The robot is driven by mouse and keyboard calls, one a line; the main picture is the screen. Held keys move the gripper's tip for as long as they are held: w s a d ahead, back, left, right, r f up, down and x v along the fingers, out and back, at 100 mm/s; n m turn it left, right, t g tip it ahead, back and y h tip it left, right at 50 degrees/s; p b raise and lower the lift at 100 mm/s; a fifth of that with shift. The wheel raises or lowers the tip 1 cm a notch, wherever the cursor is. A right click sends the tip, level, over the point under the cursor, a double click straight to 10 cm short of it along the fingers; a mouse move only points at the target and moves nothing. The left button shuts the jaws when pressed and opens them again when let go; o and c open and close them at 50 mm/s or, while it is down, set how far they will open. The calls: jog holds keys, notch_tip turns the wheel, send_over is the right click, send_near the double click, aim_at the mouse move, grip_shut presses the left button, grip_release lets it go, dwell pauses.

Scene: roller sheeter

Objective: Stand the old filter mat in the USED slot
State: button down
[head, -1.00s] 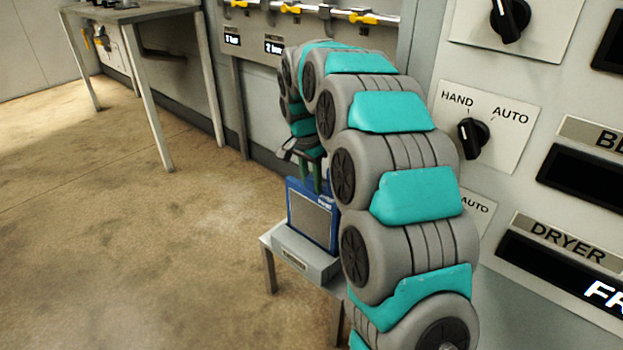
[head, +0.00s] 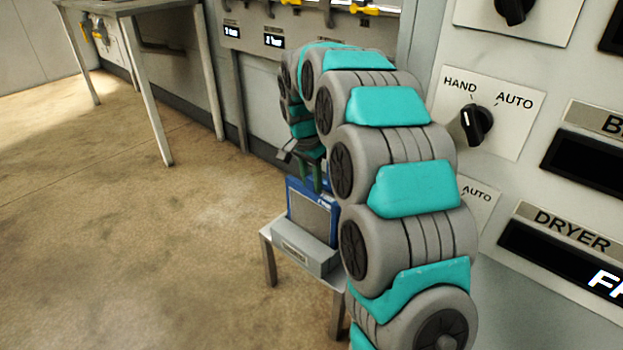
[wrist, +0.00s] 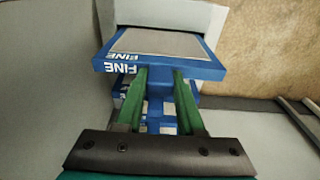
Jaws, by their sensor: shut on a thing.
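A filter mat with a blue frame and a grey face (head: 313,215) stands nearly upright in a grey holder (head: 305,258) on a small metal stand. Its lower edge is hidden behind the holder's front wall. My gripper (head: 311,187) is shut on the mat's top edge, with its green fingers pointing down. In the wrist view, the fingers of my gripper (wrist: 160,75) meet the blue rim of the mat (wrist: 160,45), marked FINE. More blue surface with FINE lettering shows below that rim, between the fingers. The label on the holder is too small to read.
A control panel (head: 510,130) with HAND/AUTO knobs and a DRYER display stands close on the right. A grey table (head: 140,8) stands at the back left. A machine front with yellow handles is behind my arm. The floor (head: 130,240) on the left is clear.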

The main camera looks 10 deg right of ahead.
aim_at(311, 190)
jog(key=shift+f+b, duration=0.65)
jog(key=shift+f, duration=1.2)
jog(key=shift+c, duration=2.2)
grip_release()
jog(key=r, duration=0.6)
jog(key=shift+s+a+r, duration=0.15)
jog(key=shift+a+r, duration=0.15)
jog(key=shift+r, duration=0.05)
jog(key=shift+s+a+r, duration=0.1)
jog(key=shift+r, duration=0.4)
jog(key=shift+s, duration=0.1)
